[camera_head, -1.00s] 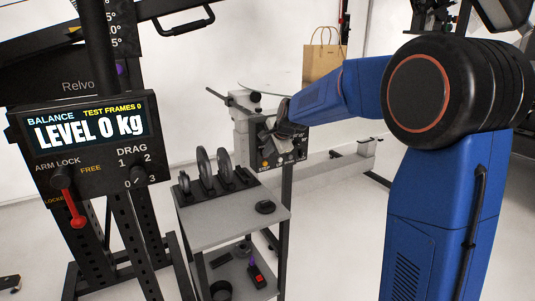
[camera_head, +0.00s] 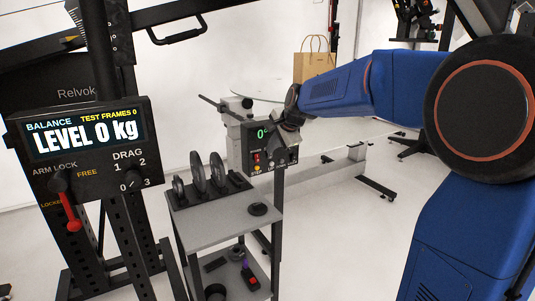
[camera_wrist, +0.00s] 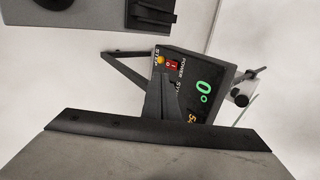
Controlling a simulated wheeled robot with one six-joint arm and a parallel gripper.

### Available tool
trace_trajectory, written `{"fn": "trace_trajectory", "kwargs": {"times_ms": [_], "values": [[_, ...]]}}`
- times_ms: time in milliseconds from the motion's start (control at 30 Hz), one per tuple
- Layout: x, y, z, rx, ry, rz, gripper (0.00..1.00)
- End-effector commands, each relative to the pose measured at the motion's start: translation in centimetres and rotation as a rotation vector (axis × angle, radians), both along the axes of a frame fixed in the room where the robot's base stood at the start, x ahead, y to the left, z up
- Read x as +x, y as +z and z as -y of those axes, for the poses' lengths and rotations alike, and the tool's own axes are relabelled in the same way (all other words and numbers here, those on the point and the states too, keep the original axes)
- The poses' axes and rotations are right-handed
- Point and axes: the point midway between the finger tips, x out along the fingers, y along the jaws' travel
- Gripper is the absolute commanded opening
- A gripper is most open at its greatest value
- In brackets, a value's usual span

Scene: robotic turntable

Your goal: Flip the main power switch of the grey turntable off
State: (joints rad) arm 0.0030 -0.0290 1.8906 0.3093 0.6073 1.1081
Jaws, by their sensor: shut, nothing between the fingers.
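The turntable's dark control box (camera_head: 284,157) shows a green 0° readout at its upper left in the head view. The red power switch (camera_head: 257,156) is on its front face, above a yellow button (camera_head: 257,168). In the wrist view the red switch (camera_wrist: 172,64) sits beside the word POWER and the yellow button (camera_wrist: 160,59). I cannot tell which way its rocker is pressed. My gripper (camera_head: 285,142) is shut and empty, in front of the box and right of the switch in the head view. In the wrist view the gripper (camera_wrist: 160,88) partly covers the panel, with the switch visible beyond it.
A grey cart (camera_head: 225,222) with several upright discs stands in front of the turntable. A balance display (camera_head: 85,138) with a red lever fills the left. A paper bag (camera_head: 314,66) stands behind. Clear floor (camera_head: 350,230) lies right of the cart.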

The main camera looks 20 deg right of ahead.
Motion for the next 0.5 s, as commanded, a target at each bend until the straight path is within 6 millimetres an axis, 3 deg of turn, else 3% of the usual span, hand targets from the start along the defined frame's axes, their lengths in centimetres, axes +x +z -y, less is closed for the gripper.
{"fn": "trace_trajectory", "kwargs": {"times_ms": [200, 500], "values": [[-0.96, 1.16, 0.25, 0.0, 0.0, 0.001, 0.0], [-1.02, 1.2, 0.26, 0.0, 0.0, 0.0, 0.0]]}}
